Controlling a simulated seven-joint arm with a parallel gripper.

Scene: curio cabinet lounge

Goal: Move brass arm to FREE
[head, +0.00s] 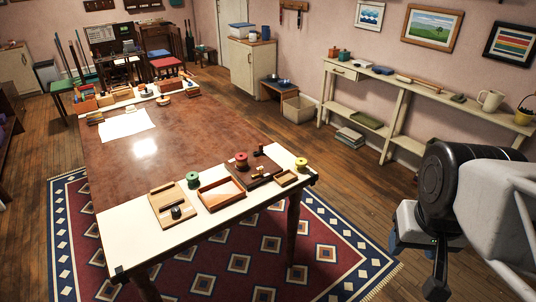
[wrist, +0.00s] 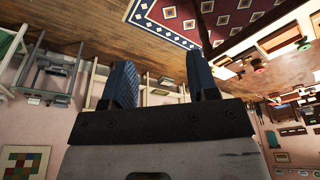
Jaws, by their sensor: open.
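On the near end of the long table, a dark brown board (head: 252,172) carries a red spool (head: 241,160), a small dark upright piece with red, and small brass-coloured parts (head: 259,174). One of these may be the brass arm; they are too small to tell its position or to read any FREE mark. My gripper (wrist: 162,72) is open and empty in the wrist view, its two blue fingers apart. It is away from the table, over floor and rug. In the head view my arm is at the right edge, clear of the board.
Around the board are an open wooden tray (head: 221,194), a green spool (head: 193,179), a wooden block with a black knob (head: 172,205), a small tray (head: 287,179) and a yellow spool (head: 301,164). The table's middle is mostly clear.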

